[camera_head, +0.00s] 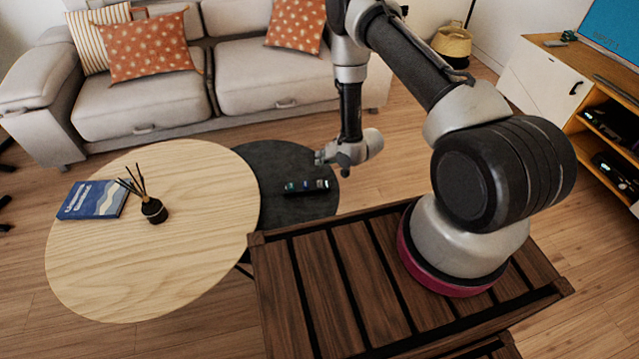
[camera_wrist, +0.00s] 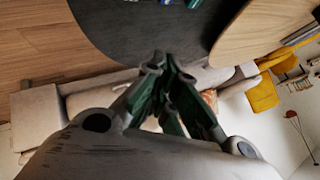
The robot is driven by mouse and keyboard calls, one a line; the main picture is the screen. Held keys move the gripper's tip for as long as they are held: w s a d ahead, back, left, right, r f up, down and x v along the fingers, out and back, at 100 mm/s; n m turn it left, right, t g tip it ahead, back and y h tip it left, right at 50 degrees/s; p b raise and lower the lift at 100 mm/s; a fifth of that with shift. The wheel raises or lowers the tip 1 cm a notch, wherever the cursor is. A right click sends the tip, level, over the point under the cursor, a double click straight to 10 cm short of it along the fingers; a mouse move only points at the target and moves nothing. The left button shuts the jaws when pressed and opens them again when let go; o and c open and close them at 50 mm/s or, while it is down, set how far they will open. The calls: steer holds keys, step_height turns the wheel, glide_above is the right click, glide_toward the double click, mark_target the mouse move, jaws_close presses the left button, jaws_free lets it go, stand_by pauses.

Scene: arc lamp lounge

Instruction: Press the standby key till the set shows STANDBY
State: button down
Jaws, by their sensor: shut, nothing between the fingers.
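A small dark object like a remote (camera_head: 306,187), with blue, green and pale patches, lies on the dark round table (camera_head: 262,160). I cannot make out single keys on it. In the wrist view only small coloured bits show at the top edge. The television set (camera_head: 612,28) at the top right has a lit blue screen with small text, too small to read surely. My gripper (camera_head: 322,158) appears above the dark table, just behind the remote in the head view. In the wrist view my gripper (camera_wrist: 166,66) has its fingers together and empty.
The pale wooden round table (camera_head: 190,250) holds a blue book (camera_head: 93,199) and a reed diffuser (camera_head: 153,209). A grey sofa (camera_head: 140,105) with cushions stands behind. A slatted wooden surface (camera_head: 320,300) is in front. A media cabinet (camera_head: 545,80) stands right.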

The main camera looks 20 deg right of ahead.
mark_target(321, 181)
steer(key=shift+f, duration=4)
steer(key=shift+f, duration=0.4)
steer(key=shift+f, duration=0.8)
steer(key=shift+r, duration=1.25)
steer(key=shift+r, duration=2.5)
